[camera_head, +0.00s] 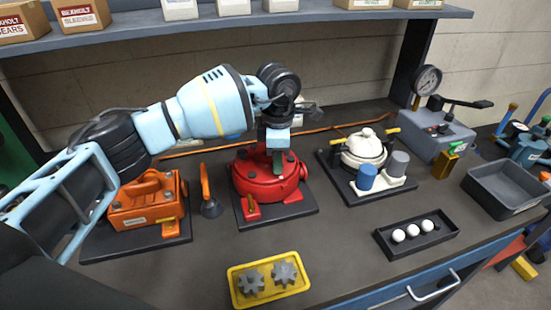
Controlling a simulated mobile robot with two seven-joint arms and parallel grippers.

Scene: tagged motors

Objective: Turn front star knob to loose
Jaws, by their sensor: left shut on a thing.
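My left arm comes in from the left, and its gripper (279,153) points down over the top of the red motor (262,182). The gripper is shut on a part at the top of this motor, which I take to be the front star knob. The fingers and wrist hide most of that part, so its shape and turned position cannot be read. The red motor stands on a dark square plate (290,211) on the bench. My right gripper is not in view.
An orange motor (147,203) stands left under my arm, with an orange-handled tool (206,190) beside it. A white motor (364,149) stands right. A yellow tray (235,291) of grey gears and a black tray (386,246) of white balls lie in front. A shelf (230,22) hangs behind.

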